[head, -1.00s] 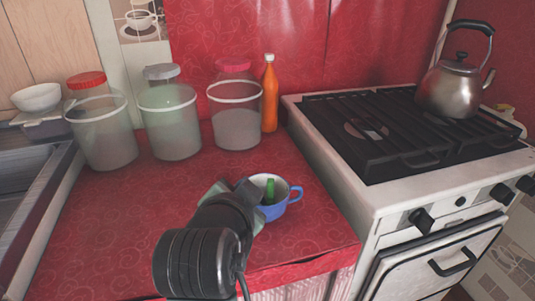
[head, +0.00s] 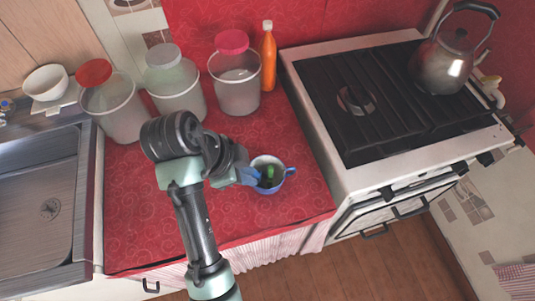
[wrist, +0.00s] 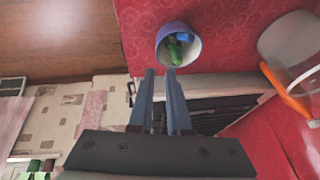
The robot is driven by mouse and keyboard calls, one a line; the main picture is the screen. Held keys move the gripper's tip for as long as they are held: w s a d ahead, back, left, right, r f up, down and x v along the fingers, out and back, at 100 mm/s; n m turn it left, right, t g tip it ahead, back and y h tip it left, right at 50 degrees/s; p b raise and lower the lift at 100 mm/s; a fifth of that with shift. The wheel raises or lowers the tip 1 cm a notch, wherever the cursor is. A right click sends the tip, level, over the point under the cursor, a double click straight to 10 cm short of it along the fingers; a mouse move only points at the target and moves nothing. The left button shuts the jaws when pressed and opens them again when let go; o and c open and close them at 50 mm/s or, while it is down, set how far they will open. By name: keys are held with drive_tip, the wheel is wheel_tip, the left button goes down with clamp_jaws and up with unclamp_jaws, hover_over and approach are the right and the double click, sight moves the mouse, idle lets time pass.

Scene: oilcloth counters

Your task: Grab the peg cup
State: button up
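The peg cup (head: 268,187) is a blue mug with a pale inside and a handle on its right. It stands upright on the red counter near the front right corner. Green and blue pegs (wrist: 176,48) lie inside it, seen in the wrist view. My gripper (head: 254,176) is at the left side of the cup in the head view. In the wrist view the two fingers (wrist: 160,72) are apart with nothing between them, and their tips point at the cup's rim (wrist: 160,42). I cannot tell whether they touch it.
Three lidded jars (head: 120,120) and an orange bottle (head: 268,58) line the back of the counter. A stove (head: 345,160) with a kettle (head: 445,65) is at the right. A sink (head: 40,190) is at the left. The red cloth (head: 150,225) around the cup is mostly clear.

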drive_tip(key=shift+x, duration=6.35)
drive_tip(key=shift+s+d, duration=0.1)
drive_tip(key=shift+s, duration=0.1)
drive_tip(key=shift+c, duration=0.3)
clamp_jaws()
